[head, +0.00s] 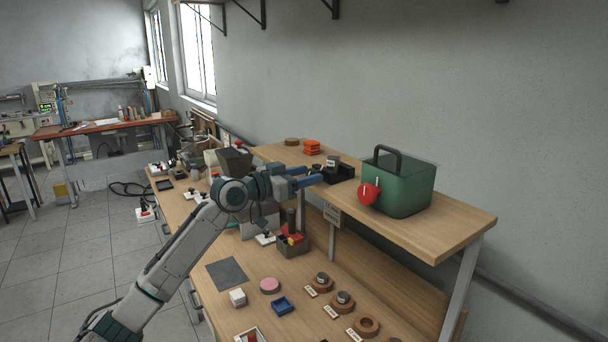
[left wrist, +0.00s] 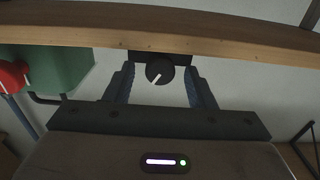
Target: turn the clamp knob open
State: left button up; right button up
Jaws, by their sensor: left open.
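The clamp knob (left wrist: 159,70) is round and black with a white pointer line, slanted in the left wrist view. It sits on a dark clamp block (head: 341,174) at the edge of the raised wooden shelf. My left gripper (head: 317,176) is open, its blue fingers pointing at the block. In the left wrist view, the two fingers stand on either side of the knob with a gap on each side. In the head view the knob is hard to make out near the fingertips. My right gripper is out of view.
A green bin (head: 410,192) with a black handle and a red knob (head: 369,192) stands right of the clamp on the shelf (head: 455,230). A grey box (head: 291,246) with coloured parts and several ring stands occupy the bench below.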

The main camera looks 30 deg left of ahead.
pick_arm(q)
jog(key=c, duration=1)
jog(key=shift+o, duration=0.2)
jog(key=shift+n, duration=0.3)
jog(key=shift+r+n+p, duration=0.1)
jog(key=shift+n+p, duration=0.35)
jog(key=shift+n, duration=0.75)
jog(key=shift+n+p, duration=0.45)
jog(key=shift+n, duration=0.95)
